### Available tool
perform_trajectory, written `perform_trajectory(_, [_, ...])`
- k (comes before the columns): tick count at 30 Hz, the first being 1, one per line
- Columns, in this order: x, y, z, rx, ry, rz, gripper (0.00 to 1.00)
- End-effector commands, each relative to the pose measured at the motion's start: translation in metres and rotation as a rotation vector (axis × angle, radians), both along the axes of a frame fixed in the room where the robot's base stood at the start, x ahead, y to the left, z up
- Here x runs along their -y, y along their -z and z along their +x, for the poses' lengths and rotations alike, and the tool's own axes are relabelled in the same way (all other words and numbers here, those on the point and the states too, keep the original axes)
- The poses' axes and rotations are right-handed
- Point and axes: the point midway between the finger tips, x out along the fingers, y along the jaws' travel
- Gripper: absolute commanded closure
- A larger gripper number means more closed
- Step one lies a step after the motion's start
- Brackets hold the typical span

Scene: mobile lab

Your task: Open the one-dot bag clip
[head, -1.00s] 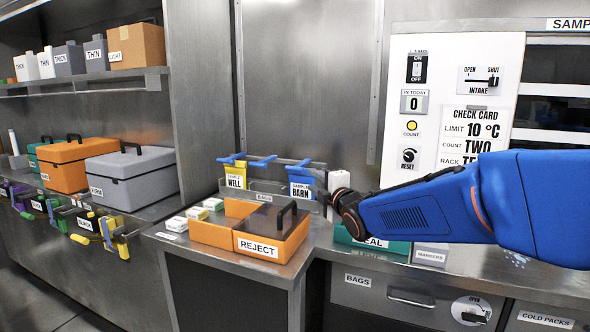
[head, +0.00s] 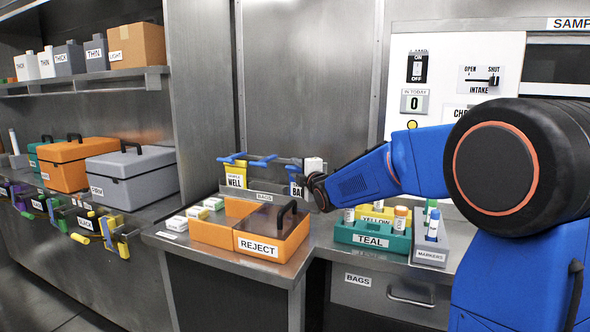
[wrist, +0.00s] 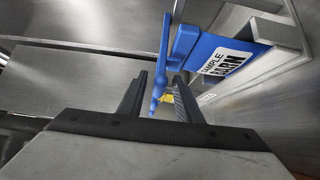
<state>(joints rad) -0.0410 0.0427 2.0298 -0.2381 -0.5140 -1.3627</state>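Two bags hang in a rack at the back of the bench, each with a clip across its top. The yellow bag labelled WELL (head: 236,180) has a blue clip (head: 234,158). The blue bag labelled BARN (head: 296,190) is partly hidden by my gripper (head: 318,190); it also shows in the wrist view (wrist: 205,47). My gripper shows in the wrist view (wrist: 160,98) with its fingers apart. A blue clip lever (wrist: 163,55) beside the BARN bag runs into the gap between them. I cannot see gripping contact. No dot marks are readable on either clip.
The orange REJECT box (head: 268,245) stands in front of the rack. The TEAL rack (head: 372,240) and the MARKERS holder (head: 431,256) are to the right. A steel wall lies close behind the bags.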

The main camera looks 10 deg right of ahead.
Motion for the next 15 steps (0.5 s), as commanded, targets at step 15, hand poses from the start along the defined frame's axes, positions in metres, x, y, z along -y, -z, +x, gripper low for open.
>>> perform_trajectory(15, [-0.0022,0.0,0.0142,0.0,0.0,0.0,0.68])
